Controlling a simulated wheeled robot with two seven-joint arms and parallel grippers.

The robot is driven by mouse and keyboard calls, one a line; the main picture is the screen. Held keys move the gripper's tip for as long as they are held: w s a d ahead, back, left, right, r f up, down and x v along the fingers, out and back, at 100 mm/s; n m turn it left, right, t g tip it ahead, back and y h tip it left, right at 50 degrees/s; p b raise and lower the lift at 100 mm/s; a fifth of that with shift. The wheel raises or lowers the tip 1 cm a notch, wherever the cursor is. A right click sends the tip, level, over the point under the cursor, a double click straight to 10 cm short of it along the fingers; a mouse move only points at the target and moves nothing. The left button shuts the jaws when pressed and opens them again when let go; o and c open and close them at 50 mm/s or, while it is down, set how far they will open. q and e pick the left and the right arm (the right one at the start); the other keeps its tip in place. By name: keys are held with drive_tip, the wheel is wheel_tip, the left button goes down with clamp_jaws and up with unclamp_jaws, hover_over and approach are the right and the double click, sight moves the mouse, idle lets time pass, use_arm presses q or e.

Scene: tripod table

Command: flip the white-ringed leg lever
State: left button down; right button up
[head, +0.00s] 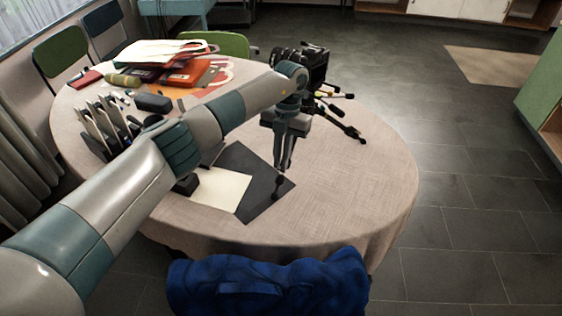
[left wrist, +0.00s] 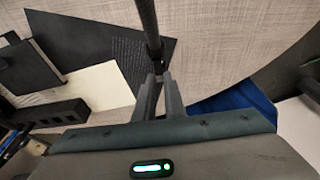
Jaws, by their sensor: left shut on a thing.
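A black tripod (head: 343,124) with a camera (head: 308,64) on it stands at the back right of the table, partly hidden by my left arm. Its legs spread low, and small yellow and light marks show on them. I cannot make out which lever has the white ring. My left gripper (head: 283,165) points down over the table, in front of the tripod. In the left wrist view my left gripper (left wrist: 160,80) is shut on a black rod (left wrist: 148,28), which looks like a tripod leg. The lever itself is not clear there. My right gripper is not in view.
A black sheet (head: 262,185) and a cream sheet (head: 222,188) lie below my gripper. The round table (head: 350,190) is clear at the right. A blue chair (head: 265,285) is at the front edge.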

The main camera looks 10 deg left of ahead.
use_arm(q)
drive_tip(key=c, duration=1.8)
unclamp_jaws()
drive_tip(key=shift+r, duration=0.2)
